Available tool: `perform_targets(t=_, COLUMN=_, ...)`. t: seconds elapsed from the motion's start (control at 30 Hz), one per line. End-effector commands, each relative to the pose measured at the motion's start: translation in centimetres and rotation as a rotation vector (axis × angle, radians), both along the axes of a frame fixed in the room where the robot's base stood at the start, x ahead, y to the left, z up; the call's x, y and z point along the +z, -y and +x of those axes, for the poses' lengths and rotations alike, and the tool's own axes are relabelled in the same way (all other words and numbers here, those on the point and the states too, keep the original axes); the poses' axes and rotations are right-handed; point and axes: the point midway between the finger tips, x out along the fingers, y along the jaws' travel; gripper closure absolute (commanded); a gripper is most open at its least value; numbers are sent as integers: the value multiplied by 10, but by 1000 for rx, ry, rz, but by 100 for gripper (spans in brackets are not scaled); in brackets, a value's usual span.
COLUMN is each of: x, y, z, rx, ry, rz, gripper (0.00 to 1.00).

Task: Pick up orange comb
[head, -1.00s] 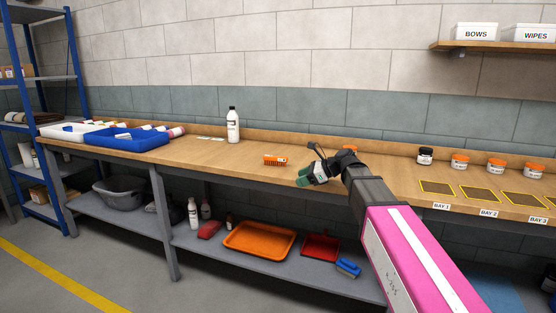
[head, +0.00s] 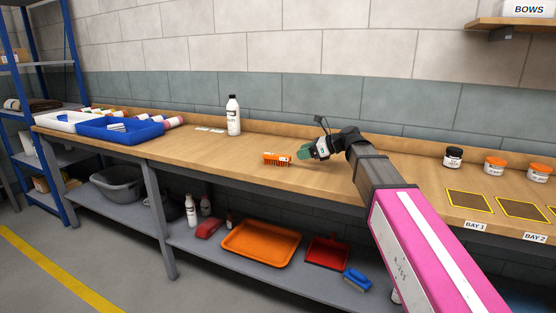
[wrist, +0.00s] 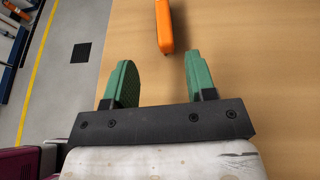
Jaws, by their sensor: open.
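The orange comb (head: 277,159) lies on the wooden workbench (head: 215,160), near its middle. It also shows in the wrist view (wrist: 164,26) at the top, beyond my fingertips, its long side running away from me. My gripper (head: 305,152) is just to the right of the comb in the head view. In the wrist view my gripper (wrist: 157,72) has its two green fingers spread apart with nothing between them. The comb's near end is in line with the gap, a little apart from the fingers.
A white bottle (head: 233,117) stands behind the comb. A blue tray (head: 121,137) and a white tray (head: 62,128) sit at the left end. Jars (head: 494,165) and yellow-edged bay mats (head: 470,203) are at the right. The bench around the comb is clear.

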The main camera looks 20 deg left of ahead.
Motion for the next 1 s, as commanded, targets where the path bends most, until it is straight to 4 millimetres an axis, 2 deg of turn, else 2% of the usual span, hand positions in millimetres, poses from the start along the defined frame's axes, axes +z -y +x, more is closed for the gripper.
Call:
perform_targets(t=0.2, x=-12, y=-30, z=1, rx=0, ry=1, rz=0, gripper=49)
perform_targets(t=0.47, x=-18, y=-47, z=2, rx=0, ry=1, rz=-1, gripper=49)
perform_targets(t=0.7, x=-27, y=-79, z=4, rx=0, ry=1, rz=-1, gripper=49)
perform_targets(t=0.8, x=-31, y=-85, z=4, rx=-1, ry=2, rz=-1, gripper=49)
perform_targets(t=1.0, x=-31, y=-85, z=4, rx=-1, ry=2, rz=-1, gripper=49)
